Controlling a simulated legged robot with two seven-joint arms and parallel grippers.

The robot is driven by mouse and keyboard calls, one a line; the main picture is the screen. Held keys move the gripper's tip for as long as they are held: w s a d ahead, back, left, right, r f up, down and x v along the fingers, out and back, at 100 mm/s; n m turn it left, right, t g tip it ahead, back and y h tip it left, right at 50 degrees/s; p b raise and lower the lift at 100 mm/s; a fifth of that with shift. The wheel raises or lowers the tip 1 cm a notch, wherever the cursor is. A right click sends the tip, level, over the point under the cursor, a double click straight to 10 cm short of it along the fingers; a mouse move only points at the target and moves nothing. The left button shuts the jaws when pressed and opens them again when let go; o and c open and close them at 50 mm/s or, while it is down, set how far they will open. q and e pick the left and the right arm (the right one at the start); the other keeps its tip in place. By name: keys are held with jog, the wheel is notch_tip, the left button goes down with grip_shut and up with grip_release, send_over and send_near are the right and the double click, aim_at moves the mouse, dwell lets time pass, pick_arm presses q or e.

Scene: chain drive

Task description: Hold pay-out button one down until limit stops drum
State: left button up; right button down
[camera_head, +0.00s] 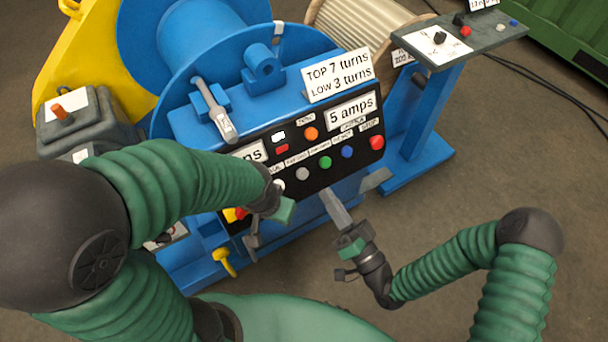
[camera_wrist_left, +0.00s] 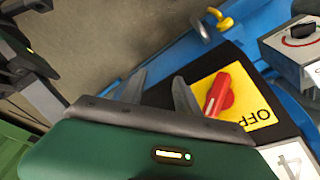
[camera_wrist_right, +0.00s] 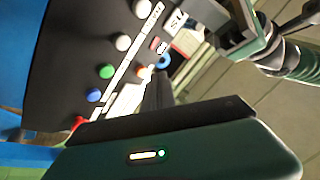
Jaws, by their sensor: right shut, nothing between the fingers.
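The black control panel (camera_head: 318,182) on the blue winch carries a row of round buttons: grey (camera_head: 302,173), green (camera_head: 326,162), blue (camera_head: 347,152) and red (camera_head: 377,142). Their small labels are not readable, so I cannot tell which is pay-out button one. The drum (camera_head: 200,40) is behind. My right gripper (camera_head: 328,194) is shut and empty, its tip near the panel's lower edge below the green button; contact cannot be told. My left gripper (camera_wrist_left: 158,84) has its fingers apart beside a red rotary switch (camera_wrist_left: 218,95) on a yellow OFF plate, with nothing between them.
A sign (camera_head: 338,74) and a "5 amps" plate (camera_head: 350,110) stand at the panel top. A side stand (camera_head: 460,45) with a small control box is at right. A grey motor box (camera_head: 85,125) is at left. Bare floor (camera_head: 490,160) lies right. Cables lie upper right.

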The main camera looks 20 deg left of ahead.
aim_at(302, 174)
jog(key=w+a+f+b, duration=0.3)
jog(key=w+a, duration=0.1)
jog(key=a, duration=0.1)
jog(key=shift+w+a+f, duration=0.2)
jog(key=shift+a+f, duration=0.1)
jog(key=shift+a, duration=0.05)
dwell(1.8)
jog(key=shift+w+a+f+b, duration=0.1)
jog(key=shift+w+a+b, duration=0.05)
jog(key=shift+a+b, duration=0.15)
jog(key=shift+w+a+f+b, duration=0.25)
jog(key=shift+w+a+b, duration=0.05)
jog(key=shift+b, duration=0.05)
dwell(4.7)
